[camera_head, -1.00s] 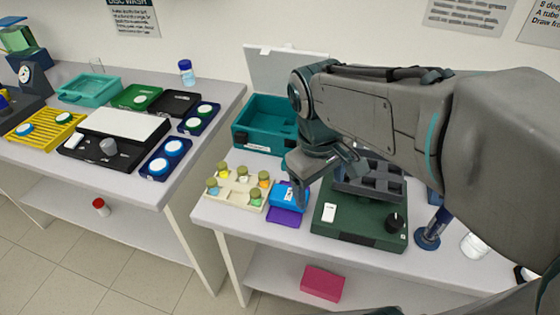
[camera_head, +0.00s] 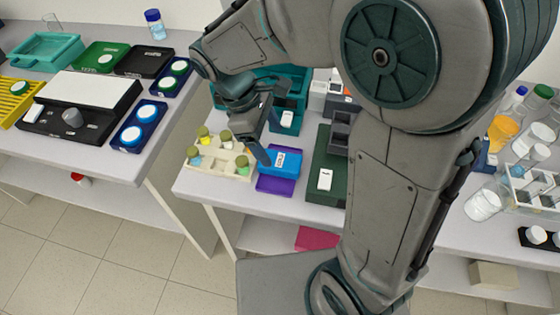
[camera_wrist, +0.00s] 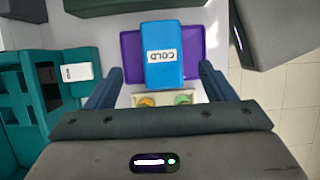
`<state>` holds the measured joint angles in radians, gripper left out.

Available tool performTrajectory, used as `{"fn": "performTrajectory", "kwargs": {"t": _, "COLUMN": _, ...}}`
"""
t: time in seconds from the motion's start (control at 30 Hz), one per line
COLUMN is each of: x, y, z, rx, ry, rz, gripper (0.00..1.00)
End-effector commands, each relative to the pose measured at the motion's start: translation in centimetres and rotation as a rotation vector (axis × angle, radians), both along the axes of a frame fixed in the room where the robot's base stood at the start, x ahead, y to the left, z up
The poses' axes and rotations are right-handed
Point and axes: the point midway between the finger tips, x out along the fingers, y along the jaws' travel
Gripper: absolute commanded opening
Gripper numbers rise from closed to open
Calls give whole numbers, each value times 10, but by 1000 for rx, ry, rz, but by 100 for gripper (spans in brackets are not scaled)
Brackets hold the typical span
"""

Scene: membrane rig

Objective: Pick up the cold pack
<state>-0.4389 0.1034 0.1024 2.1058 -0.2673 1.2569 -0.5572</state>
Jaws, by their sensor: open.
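The cold pack (camera_head: 286,161) is a blue block with a white label. In the wrist view the cold pack (camera_wrist: 163,72) shows the word COLD and lies over a purple pad (camera_wrist: 130,50), which also shows at the pack's front edge in the head view (camera_head: 275,185). My gripper (camera_head: 268,145) is open and empty, above and just beside the pack in the head view. In the wrist view the fingers of my gripper (camera_wrist: 158,76) are spread wide, one towards each side of the pack's near end. I cannot tell the exact height between fingertips and pack.
A cream rack (camera_head: 205,165) of several capped vials stands close left of the pack. A dark green device (camera_head: 325,187) stands close right. A teal bin (camera_wrist: 28,95) with a white-labelled item is nearby. Glassware and a tube rack (camera_head: 530,188) stand further right.

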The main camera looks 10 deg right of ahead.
Motion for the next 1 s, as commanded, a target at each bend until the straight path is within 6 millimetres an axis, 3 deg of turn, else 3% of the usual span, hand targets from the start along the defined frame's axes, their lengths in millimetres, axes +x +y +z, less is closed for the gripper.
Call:
{"fn": "performTrajectory", "kwargs": {"t": 0.17, "x": -2, "y": -4, "z": -11, "rx": -1, "ry": 1, "rz": -1, "gripper": 76}}
{"fn": "performTrajectory", "kwargs": {"t": 0.5, "x": -9, "y": -16, "z": -53, "rx": -1, "ry": 1, "rz": -3, "gripper": 76}}
{"fn": "performTrajectory", "kwargs": {"t": 1.0, "x": -9, "y": -17, "z": -57, "rx": 1, "ry": -1, "rz": -2, "gripper": 76}}
